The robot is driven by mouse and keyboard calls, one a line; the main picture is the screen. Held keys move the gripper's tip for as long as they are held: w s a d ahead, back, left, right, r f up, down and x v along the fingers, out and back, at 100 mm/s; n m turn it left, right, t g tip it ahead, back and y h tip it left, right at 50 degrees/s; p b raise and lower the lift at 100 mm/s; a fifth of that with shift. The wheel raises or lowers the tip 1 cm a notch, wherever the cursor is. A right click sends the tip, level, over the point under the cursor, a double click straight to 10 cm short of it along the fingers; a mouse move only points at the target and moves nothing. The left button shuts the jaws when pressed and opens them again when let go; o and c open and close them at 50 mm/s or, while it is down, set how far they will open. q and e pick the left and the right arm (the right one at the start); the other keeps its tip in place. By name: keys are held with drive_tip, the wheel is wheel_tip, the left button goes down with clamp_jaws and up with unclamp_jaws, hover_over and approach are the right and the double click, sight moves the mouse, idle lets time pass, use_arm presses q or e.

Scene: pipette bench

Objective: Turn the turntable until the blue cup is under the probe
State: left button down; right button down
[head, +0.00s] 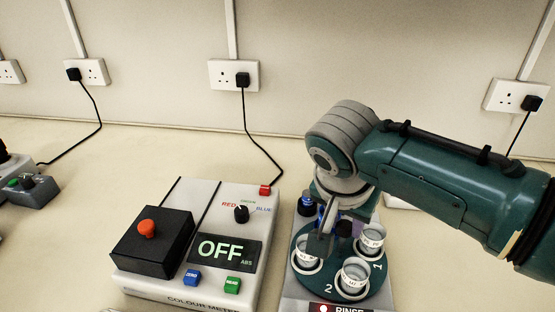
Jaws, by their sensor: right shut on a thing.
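The turntable (328,287) is a dark green disc on a pale base, at the lower right of the middle in the head view. Several cups stand on it: a clear one at the front (354,279), one at the right (371,240) and one at the left (306,254). Numbers 1 and 2 show beside the cups. My right gripper (322,240) points down over the turntable and is shut on a part of it; the grip itself is mostly hidden. A dark blue item (306,206) shows behind the gripper; I cannot tell whether it is the blue cup. The probe is not clearly visible.
A colour meter (150,283) stands left of the turntable, its display (222,249) reading OFF, with a black box (152,244) bearing a red knob. A RINSE label (350,309) is at the front edge. Sockets and cables line the wall.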

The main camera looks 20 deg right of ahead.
drive_tip(key=shift+w+m+g+h+b, duration=0.15)
drive_tip(key=shift+m+g+h+b, duration=0.35)
drive_tip(key=shift+m, duration=1.6)
drive_tip(key=c, duration=0.5)
unclamp_jaws()
drive_tip(key=shift+c, duration=0.2)
drive_tip(key=w+p+v, duration=0.1)
drive_tip(key=v, duration=0.8)
drive_tip(key=shift+s+r+p, duration=0.3)
drive_tip(key=shift+s+r, duration=0.1)
drive_tip(key=shift+r, duration=0.1)
drive_tip(key=shift+a, duration=0.1)
